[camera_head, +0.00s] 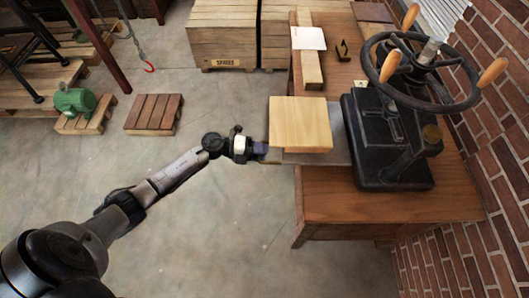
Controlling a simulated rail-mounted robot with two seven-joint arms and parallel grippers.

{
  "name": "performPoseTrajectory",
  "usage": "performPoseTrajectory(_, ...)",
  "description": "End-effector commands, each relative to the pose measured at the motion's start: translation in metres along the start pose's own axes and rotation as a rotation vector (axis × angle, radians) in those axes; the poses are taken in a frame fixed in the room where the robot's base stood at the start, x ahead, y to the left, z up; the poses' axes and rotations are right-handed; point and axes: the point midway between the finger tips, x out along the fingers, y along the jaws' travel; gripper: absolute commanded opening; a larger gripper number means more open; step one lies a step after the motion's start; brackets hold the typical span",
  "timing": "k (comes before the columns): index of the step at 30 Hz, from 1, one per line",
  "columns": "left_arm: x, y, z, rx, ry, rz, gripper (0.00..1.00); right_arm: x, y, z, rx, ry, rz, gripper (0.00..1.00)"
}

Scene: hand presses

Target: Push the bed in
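The bed is a flat grey metal plate (338,150) that sticks out to the left of the black hand press (392,135) on the wooden table. A pale wooden block (300,123) lies on top of the bed. My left gripper (262,149) is at the left end of the bed, at or touching its edge near the block's lower left corner. Its fingers are small and dark here, so I cannot tell whether they are open or shut. My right gripper is not in view.
The press has a large handwheel (460,65) with wooden handles. The table (400,207) stands against a brick wall (470,225) on the right. Wooden crates (222,35), a pallet (154,113) and a green motor (74,101) are farther back. The floor at lower middle is clear.

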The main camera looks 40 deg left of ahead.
Motion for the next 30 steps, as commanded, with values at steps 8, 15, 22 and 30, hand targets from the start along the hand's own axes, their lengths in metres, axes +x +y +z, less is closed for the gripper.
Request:
performPoseTrajectory(8,0.0129,-0.0001,-0.0001,-0.001,0.000,0.000,0.38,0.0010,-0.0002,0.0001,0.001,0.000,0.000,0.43)
performPoseTrajectory(15,0.0134,-0.0002,-0.0001,-0.001,0.000,0.000,0.38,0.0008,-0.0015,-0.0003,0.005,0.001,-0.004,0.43)
performPoseTrajectory(22,0.0133,-0.0003,-0.0001,0.000,0.000,0.000,0.19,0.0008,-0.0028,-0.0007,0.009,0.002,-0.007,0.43)
performPoseTrajectory(30,0.0132,-0.0002,-0.0001,0.000,0.000,0.000,0.00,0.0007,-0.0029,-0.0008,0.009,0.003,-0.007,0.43)
